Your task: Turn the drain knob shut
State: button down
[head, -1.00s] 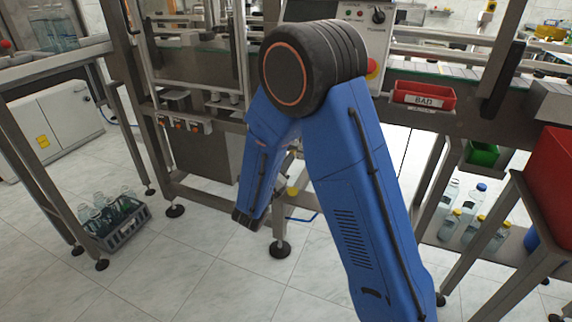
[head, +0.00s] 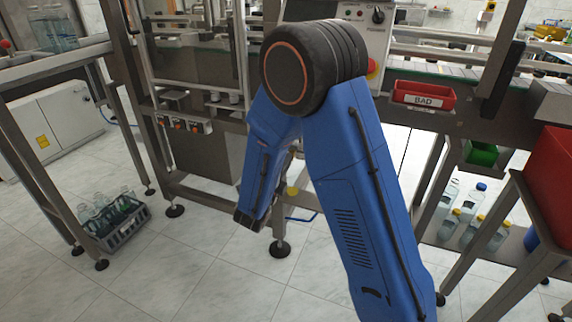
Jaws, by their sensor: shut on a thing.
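My blue arm fills the middle of the head view and bends down towards the machine's lower frame. Its dark wrist end shows low in front of the frame, but my gripper is hidden behind it and its jaws cannot be seen. I cannot make out the drain knob for sure. A small yellow part (head: 292,190) shows just right of the forearm, beside the machine leg. A thin blue bar or line (head: 303,217) shows below it; I cannot tell what either belongs to.
A grey crate of bottles (head: 122,232) stands on the floor at left. A red BAD bin (head: 423,95) hangs on the machine front. Bottles stand on a low shelf (head: 510,243) at right. A red container (head: 551,178) is at the right edge. The tiled floor in front is clear.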

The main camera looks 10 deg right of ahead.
jog(key=c, duration=1.6)
grip_release()
jog(key=shift+a, duration=0.1)
jog(key=v, duration=1.7)
jog(key=shift+s+f, duration=0.15)
jog(key=shift+s, duration=0.05)
